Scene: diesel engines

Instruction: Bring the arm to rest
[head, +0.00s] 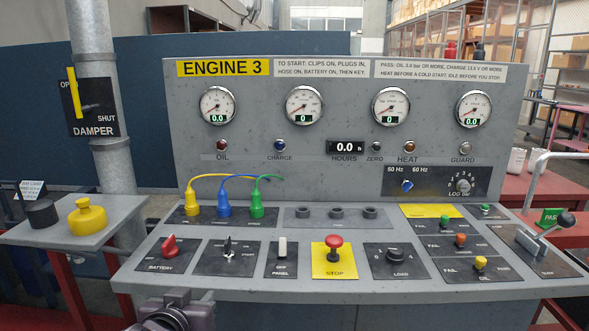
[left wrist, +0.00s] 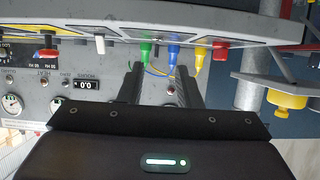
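The Engine 3 control panel (head: 330,75) stands in front of me with its sloped desk below. The arm to be rested shows only as a dark grey part of my left arm at the bottom edge of the head view, in front of the desk. In the left wrist view my left gripper (left wrist: 160,82) has its two dark fingers apart, with nothing held between them. The panel appears upside down beyond the fingers. My right gripper is in neither view.
Yellow (head: 194,210), blue (head: 223,211) and green (head: 257,211) plugs with cables sit on the desk. Red stop button (head: 333,243) and a lever (head: 564,221) stick up. A side shelf (head: 60,229) holds a yellow cap (head: 88,216). A damper pipe (head: 103,80) stands at left.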

